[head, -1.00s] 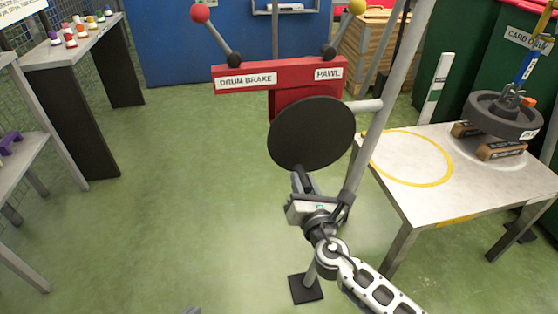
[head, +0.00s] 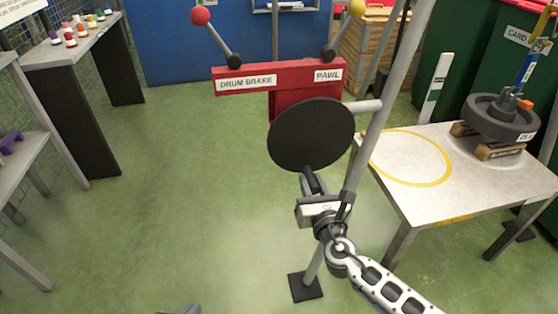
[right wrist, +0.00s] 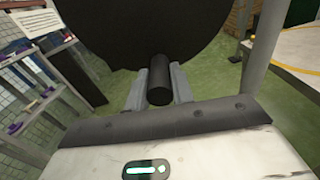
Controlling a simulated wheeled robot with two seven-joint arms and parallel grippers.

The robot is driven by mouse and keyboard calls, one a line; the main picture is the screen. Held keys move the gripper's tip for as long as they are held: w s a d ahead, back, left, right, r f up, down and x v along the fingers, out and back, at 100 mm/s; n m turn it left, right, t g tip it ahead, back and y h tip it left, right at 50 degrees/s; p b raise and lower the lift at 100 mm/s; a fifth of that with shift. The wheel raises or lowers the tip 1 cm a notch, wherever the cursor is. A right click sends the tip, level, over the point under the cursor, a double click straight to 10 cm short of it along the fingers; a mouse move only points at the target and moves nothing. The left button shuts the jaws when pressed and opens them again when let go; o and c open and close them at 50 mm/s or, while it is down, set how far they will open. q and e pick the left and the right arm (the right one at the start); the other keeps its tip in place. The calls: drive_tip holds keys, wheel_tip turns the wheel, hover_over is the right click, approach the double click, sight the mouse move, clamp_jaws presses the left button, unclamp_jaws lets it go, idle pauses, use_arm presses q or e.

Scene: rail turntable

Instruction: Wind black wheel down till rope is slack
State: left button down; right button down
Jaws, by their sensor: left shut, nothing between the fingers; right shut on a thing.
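The black wheel (head: 311,134) is a round disc mounted in front of the red frame. My right gripper (head: 312,182) is at its lower edge, shut on the wheel's black handle (right wrist: 158,80), with one finger on each side in the right wrist view. My left gripper (head: 190,309) shows only as a small grey tip at the bottom edge, shut and away from the wheel. A dark round weight (head: 490,125) is at the wooden blocks on the right table. A blue and yellow hanging piece (head: 529,66) comes down to its top. Rope slackness cannot be told.
A red bar (head: 285,71) carries DRUM BRAKE and PAWL labels, with red-knobbed (head: 200,15) and yellow-knobbed levers above. A grey post (head: 365,150) stands just right of the wheel. The white table (head: 415,190) has a yellow ring. The green floor at left is clear.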

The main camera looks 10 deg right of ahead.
drive_tip(key=shift+d+f+n, duration=0.2)
drive_tip(key=shift+d+n, duration=0.1)
drive_tip(key=shift+d, duration=0.15)
drive_tip(key=shift+d+n+p, duration=0.6)
drive_tip(key=shift+d+n, duration=0.25)
drive_tip(key=shift+n, duration=0.15)
drive_tip(key=shift+d+r, duration=0.1)
drive_tip(key=shift+d+r+n+p, duration=0.15)
drive_tip(key=shift+d+n+p, duration=0.2)
drive_tip(key=shift+n, duration=0.25)
drive_tip(key=shift+d+n+p, duration=0.35)
drive_tip(key=shift+d+n, duration=0.05)
drive_tip(key=shift+n, duration=0.3)
drive_tip(key=shift+d+r+p, duration=0.25)
drive_tip(key=shift+p, duration=0.05)
drive_tip(key=shift+d+r+n+p, duration=0.25)
drive_tip(key=shift+d+n+p, duration=0.35)
drive_tip(key=shift+n, duration=0.5)
